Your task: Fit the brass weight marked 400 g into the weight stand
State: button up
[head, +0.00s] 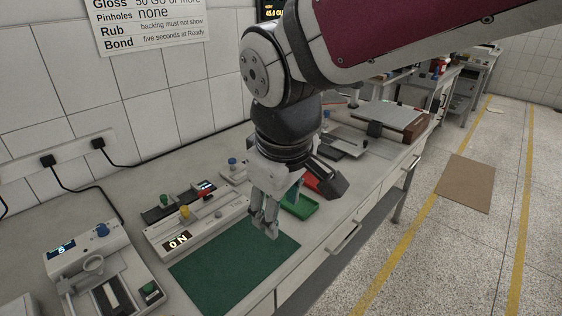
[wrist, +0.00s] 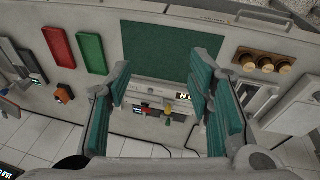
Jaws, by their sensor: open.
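My gripper (head: 267,226) hangs over the far right part of the green mat in the head view. Its teal-padded fingers (wrist: 162,88) stand wide apart in the wrist view, with nothing between them. Several round brass weights (wrist: 266,63) sit in a row in a brown wooden block (wrist: 240,66) at the upper right of the wrist view, outside the fingers. Their markings are too small to read, so I cannot tell which is 400 g. I cannot tell whether this block is the weight stand. The head view shows neither block nor weights.
The green mat (head: 233,270) is bare. Behind it is a pale device (head: 196,228) with a lit display and yellow knob. A grey machine (head: 103,262) stands left. A green tray (head: 301,207) lies right of my gripper; a red tray (wrist: 59,46) shows in the wrist view.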

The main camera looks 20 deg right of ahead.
jog(key=s+d+r+m+t, duration=0.1)
jog(key=s+d+r+m, duration=0.1)
jog(key=s+d+m, duration=0.5)
jog(key=shift+s+d+r+t, duration=0.4)
jog(key=shift+s+d, duration=0.75)
jog(key=shift+d, duration=0.1)
